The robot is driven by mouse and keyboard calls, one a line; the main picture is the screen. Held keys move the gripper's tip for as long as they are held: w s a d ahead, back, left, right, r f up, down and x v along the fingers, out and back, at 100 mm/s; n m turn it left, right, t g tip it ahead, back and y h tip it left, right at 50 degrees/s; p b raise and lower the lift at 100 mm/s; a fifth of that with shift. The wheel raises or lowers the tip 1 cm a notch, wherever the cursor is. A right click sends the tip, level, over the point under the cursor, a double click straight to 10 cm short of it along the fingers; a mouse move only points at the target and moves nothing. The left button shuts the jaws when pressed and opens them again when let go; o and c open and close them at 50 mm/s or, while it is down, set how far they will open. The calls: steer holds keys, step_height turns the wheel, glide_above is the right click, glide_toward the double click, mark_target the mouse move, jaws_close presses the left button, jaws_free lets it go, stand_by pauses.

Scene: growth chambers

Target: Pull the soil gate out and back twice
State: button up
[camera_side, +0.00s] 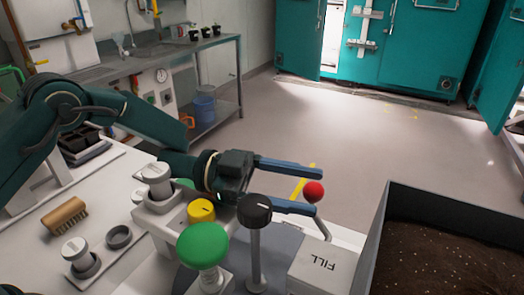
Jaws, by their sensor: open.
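A red ball knob (313,191) sits on a thin bent metal rod beside the white block marked FILL (322,264); I take it for the soil gate's handle. My gripper (317,189) is open, its two blue fingers pointing right. In the picture the red knob shows between the fingertips, nearer the lower one. I cannot tell whether either finger touches it. The gate plate itself is not clearly visible. A dark bin of brown soil (440,255) with pale specks stands at the right.
A green knob (203,246), a black knob (255,209) and a yellow knob (201,210) stand close below my gripper. Beyond, the floor is open, with teal chambers (420,55) behind.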

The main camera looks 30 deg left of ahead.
steer(key=d, duration=0.2)
steer(key=w+d, duration=0.1)
steer(key=d, duration=0.2)
jaws_close()
steer(key=shift+s, duration=0.1)
stand_by(1.3)
